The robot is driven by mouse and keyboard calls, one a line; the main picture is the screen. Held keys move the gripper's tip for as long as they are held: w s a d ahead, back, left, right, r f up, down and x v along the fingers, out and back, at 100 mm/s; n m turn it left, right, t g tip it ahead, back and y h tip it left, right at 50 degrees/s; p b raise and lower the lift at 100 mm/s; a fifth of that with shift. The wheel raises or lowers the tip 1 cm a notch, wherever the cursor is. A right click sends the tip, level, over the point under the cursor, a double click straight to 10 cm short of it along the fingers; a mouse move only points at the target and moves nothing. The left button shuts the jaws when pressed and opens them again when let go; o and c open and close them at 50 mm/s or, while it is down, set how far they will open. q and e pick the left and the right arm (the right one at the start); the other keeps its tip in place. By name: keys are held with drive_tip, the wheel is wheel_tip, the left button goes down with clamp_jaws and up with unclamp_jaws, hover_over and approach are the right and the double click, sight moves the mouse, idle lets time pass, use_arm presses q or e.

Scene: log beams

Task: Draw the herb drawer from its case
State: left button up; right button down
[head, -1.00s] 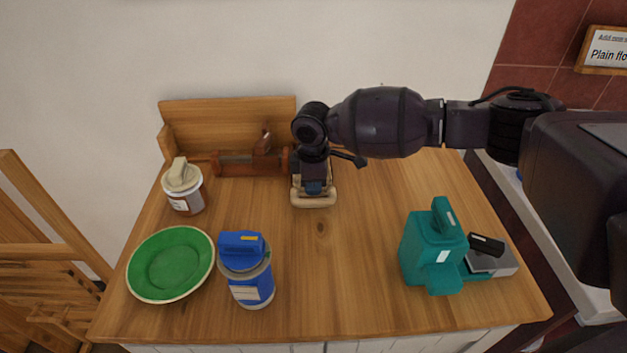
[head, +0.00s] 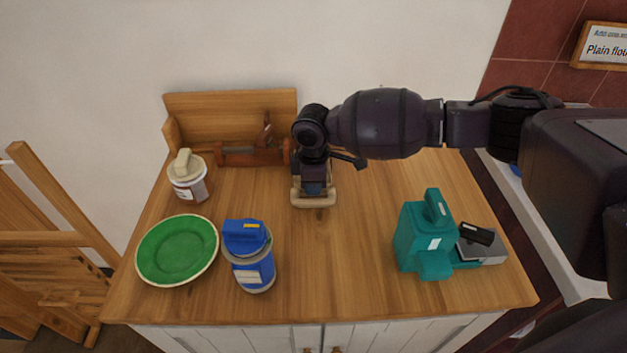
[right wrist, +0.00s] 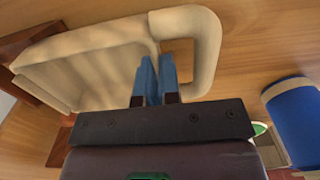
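The herb drawer is a cream tray with a looped handle. In the head view only the front of the drawer (head: 313,202) shows below my gripper; in the right wrist view the drawer (right wrist: 80,60) fills the upper left. My right gripper (head: 314,186) is shut on it at the handle end, with blue fingertips (right wrist: 157,78) close together by the loop. The red-brown wooden case (head: 250,155) stands at the back of the counter, partly behind my arm. Whether the drawer's far end is still inside the case, I cannot tell. My left gripper is not in view.
A cream-lidded jar (head: 189,180), green plate (head: 177,250) and blue-lidded canister (head: 248,262) stand left on the wooden counter. A teal container (head: 424,240) and grey box (head: 482,248) stand right. The counter's front middle is clear.

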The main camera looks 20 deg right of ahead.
sight(314, 201)
drive_tip(key=shift+s+r, duration=0.1)
drive_tip(key=shift+s, duration=0.2)
drive_tip(key=shift+s+a+p, duration=0.15)
drive_tip(key=shift+s+p, duration=0.25)
drive_tip(key=shift+p, duration=0.1)
drive_tip(key=shift+s+a+p, duration=0.25)
drive_tip(key=shift+s+p, duration=0.35)
drive_tip(key=shift+s, duration=0.15)
drive_tip(key=shift+s+a+p, duration=0.2)
drive_tip(key=shift+s+p, duration=0.3)
drive_tip(key=shift+s, duration=0.15)
drive_tip(key=shift+s+a+p, duration=0.25)
drive_tip(key=shift+s+p, duration=0.4)
drive_tip(key=shift+s, duration=0.15)
drive_tip(key=shift+s+a+p, duration=0.1)
drive_tip(key=shift+s+p, duration=0.2)
drive_tip(key=shift+s, duration=0.1)
